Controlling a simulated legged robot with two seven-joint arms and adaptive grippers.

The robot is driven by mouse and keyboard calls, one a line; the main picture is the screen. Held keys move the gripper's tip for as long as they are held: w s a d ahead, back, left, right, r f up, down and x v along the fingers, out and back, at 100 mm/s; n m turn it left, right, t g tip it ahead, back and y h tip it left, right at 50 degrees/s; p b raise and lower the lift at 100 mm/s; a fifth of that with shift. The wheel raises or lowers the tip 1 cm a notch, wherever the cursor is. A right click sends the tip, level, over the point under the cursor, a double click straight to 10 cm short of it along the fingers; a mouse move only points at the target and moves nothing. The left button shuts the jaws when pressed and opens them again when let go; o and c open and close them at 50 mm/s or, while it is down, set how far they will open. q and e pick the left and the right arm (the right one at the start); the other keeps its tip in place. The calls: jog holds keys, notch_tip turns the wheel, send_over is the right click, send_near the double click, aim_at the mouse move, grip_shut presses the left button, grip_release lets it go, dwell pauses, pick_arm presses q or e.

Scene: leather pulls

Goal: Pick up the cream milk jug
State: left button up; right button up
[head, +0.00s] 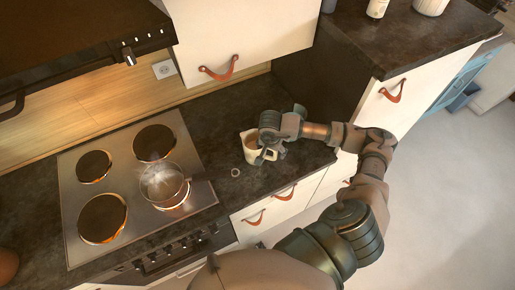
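The cream milk jug (248,147) stands on the dark countertop, to the right of the stove. Its open top shows something brown inside. My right gripper (268,143) is at the jug's right side and overlaps it in the head view. The fingers are small and partly merge with the jug's outline, so I cannot tell whether they are closed on it. My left gripper is out of view.
A steel stove (138,195) holds a small pan (163,186) with its dark handle pointing right. A small pale ring (235,172) lies on the countertop (222,152) near the jug. A wall cabinet (240,35) hangs above; a taller counter (400,35) stands at right.

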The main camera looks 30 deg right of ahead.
jog(key=c, duration=1.3)
jog(key=shift+r, duration=0.1)
jog(key=shift+c, duration=0.2)
jog(key=shift+w+r+b, duration=0.1)
jog(key=shift+r+b, duration=0.5)
jog(key=shift+r, duration=1.1)
jog(key=s+d+p, duration=0.2)
jog(key=s, duration=0.5)
jog(key=s+d+r+p, duration=0.1)
jog(key=s+d+p, duration=0.1)
jog(key=s, duration=0.6)
jog(key=shift+s+r+p, duration=0.25)
jog(key=shift+p, duration=0.45)
jog(key=shift+d, duration=0.1)
